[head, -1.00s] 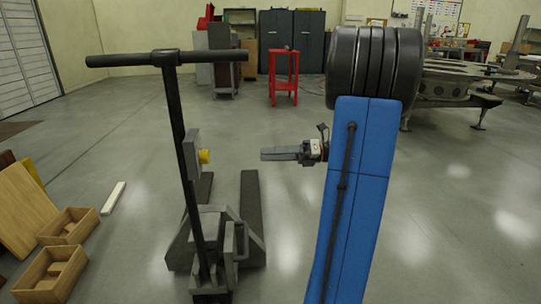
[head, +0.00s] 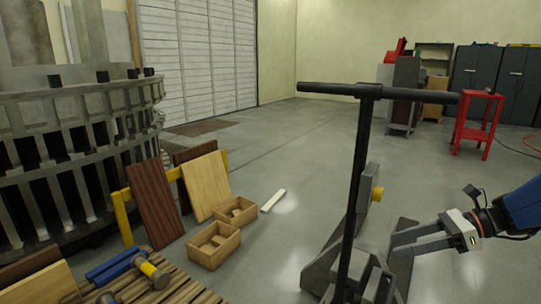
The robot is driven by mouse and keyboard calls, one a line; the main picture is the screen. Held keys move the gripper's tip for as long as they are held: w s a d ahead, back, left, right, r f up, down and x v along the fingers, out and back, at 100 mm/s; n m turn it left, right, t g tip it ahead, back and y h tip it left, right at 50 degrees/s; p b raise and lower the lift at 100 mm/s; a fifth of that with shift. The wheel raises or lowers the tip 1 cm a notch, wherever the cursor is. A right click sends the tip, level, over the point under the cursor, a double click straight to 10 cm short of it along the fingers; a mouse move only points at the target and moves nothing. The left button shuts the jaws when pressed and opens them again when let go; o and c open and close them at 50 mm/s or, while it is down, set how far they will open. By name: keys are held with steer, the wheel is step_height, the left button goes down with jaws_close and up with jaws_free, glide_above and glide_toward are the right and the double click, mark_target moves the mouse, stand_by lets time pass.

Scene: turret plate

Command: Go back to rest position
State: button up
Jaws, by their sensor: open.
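My gripper (head: 393,246) is at the right side of the head view, on the end of my blue arm. It points left, with its two grey fingers apart and nothing between them. It is just right of the black upright of a pallet jack (head: 357,190), in front of the jack's dark forks. I cannot tell from this view whether the gripper touches the jack. Most of my arm is beyond the right edge.
Two wooden boxes (head: 222,262) and leaning boards (head: 154,205) stand at left. A pallet (head: 180,285) with tools is at the bottom left. A large grey ring structure (head: 70,150) fills the far left. A red stand (head: 477,122) is at right. The middle floor is open.

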steer(key=s+a+f+n+h, duration=0.2)
steer(key=s+n+h, duration=0.4)
steer(key=n, duration=0.6)
steer(key=s+a+f+n+t+h, duration=0.1)
steer(key=s+a+f+n+h, duration=0.2)
steer(key=s+n, duration=0.6)
steer(key=n+h, duration=0.2)
steer(key=n, duration=0.1)
steer(key=shift+h, duration=0.4)
